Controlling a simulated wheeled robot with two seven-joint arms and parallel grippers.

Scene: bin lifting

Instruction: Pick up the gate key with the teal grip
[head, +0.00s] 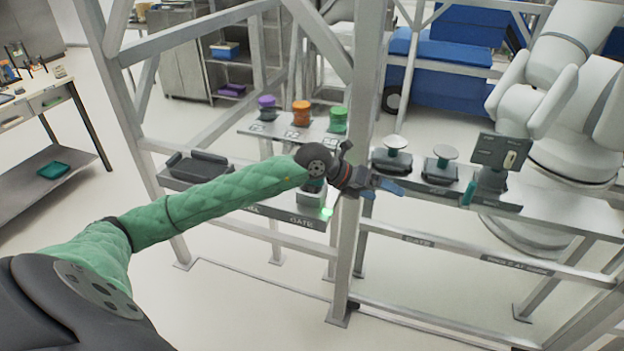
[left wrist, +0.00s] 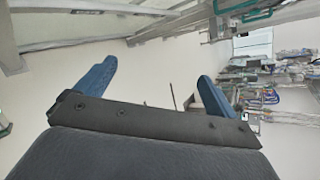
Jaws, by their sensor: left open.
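A small teal grip, which looks like the gate key (head: 468,193), stands upright at the front edge of the right shelf, beside a dark stand. Its shaft cannot be made out. My left gripper (head: 388,187), with blue fingers, is beside the frame post, to the left of the teal grip and apart from it. In the left wrist view the two fingers (left wrist: 155,85) are spread with nothing between them. A teal piece shows at the top right of that view; I cannot tell whether it is the key. My right gripper is not in view.
A metal post (head: 362,130) stands close behind my left gripper. The right shelf (head: 560,205) carries two round-topped buttons and a dark panel (head: 500,151). A white robot arm (head: 575,90) stands behind.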

